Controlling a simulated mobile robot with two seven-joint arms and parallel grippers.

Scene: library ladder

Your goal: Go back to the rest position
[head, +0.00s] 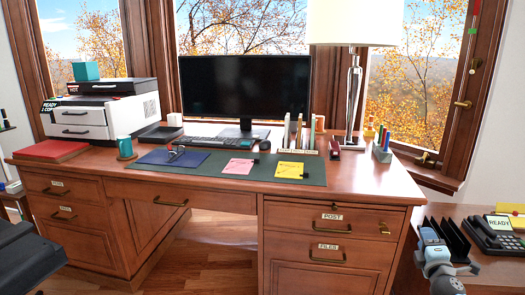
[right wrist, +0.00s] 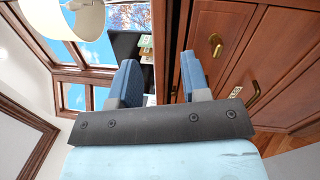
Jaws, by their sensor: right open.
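My right gripper (head: 431,235) is at the lower right in the head view, to the right of the desk's drawers and in front of a black rack. In the right wrist view the two blue fingers of the right gripper (right wrist: 160,76) stand apart with nothing between them. The wooden desk (head: 350,185) fills the middle of the head view. Its drawer fronts (right wrist: 225,45) show beyond the fingers in the right wrist view. My left gripper is not in view.
A monitor (head: 232,88), a printer (head: 85,112) and a lamp (head: 353,85) stand on the desk. A side table (head: 495,270) at the right holds a black rack (head: 454,238) and a telephone (head: 492,235) close to my right gripper. Wooden floor (head: 205,240) shows under the desk.

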